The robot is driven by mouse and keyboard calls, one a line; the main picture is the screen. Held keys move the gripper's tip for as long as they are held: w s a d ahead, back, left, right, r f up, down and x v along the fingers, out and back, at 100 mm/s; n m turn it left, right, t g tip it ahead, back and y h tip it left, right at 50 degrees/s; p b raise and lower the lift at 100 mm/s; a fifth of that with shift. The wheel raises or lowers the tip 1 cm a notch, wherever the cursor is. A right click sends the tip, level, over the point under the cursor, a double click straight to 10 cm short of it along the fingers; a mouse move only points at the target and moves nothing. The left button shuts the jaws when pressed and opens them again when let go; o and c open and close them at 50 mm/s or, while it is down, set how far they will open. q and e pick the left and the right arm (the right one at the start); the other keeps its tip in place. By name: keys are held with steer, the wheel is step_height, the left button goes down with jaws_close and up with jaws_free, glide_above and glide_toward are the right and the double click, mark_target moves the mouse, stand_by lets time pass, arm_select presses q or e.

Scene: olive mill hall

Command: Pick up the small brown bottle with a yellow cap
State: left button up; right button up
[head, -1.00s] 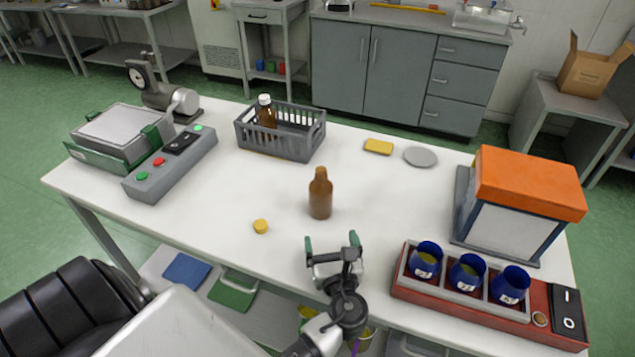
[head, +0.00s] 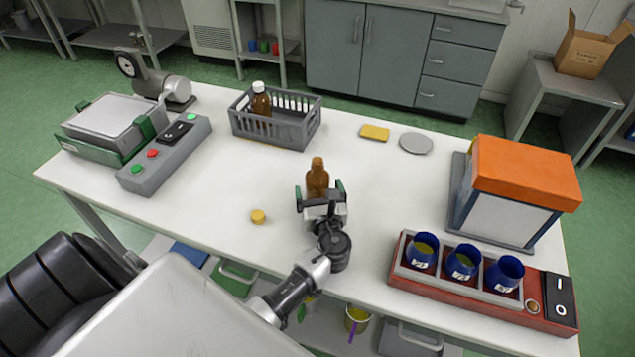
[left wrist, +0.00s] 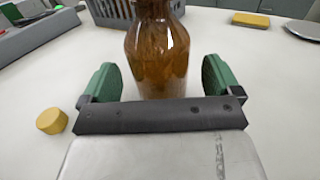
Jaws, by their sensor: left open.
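A brown glass bottle (head: 317,175) stands upright and uncapped mid-table. In the left wrist view this bottle (left wrist: 158,50) is close, its top cut off by the frame. A round yellow cap (head: 258,216) lies loose on the table to its left, and the cap also shows in the left wrist view (left wrist: 52,121). My left gripper (head: 320,192) is open, its green fingers (left wrist: 160,82) on either side of the bottle's lower part, with gaps visible. A second brown bottle (head: 261,103), with a white cap, stands in a grey crate. My right gripper is not in view.
The grey crate (head: 238,126) stands behind the bottle. A yellow block (head: 375,132) and grey disc (head: 416,143) lie behind right. An orange-topped box (head: 525,175) and a red rack (head: 400,280) with blue cups are on the right. A grey button box (head: 165,158) is left.

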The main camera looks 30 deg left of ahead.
mark_target(320, 183)
arm_select(q)
steer(key=shift+x, duration=1.05)
steer(key=shift+f, duration=0.1)
steer(key=c, duration=1.2)
steer(key=shift+c, duration=0.2)
steer(key=shift+r, duration=0.25)
steer(key=shift+r, duration=1.85)
steer(key=s+d+r, duration=0.3)
steer(key=d+r, duration=0.3)
steer(key=d, duration=0.5)
steer(key=shift+s+r+b, duration=0.25)
steer(key=shift+r+b, duration=0.15)
steer(key=shift+b, duration=0.05)
steer(key=shift+d, duration=0.1)
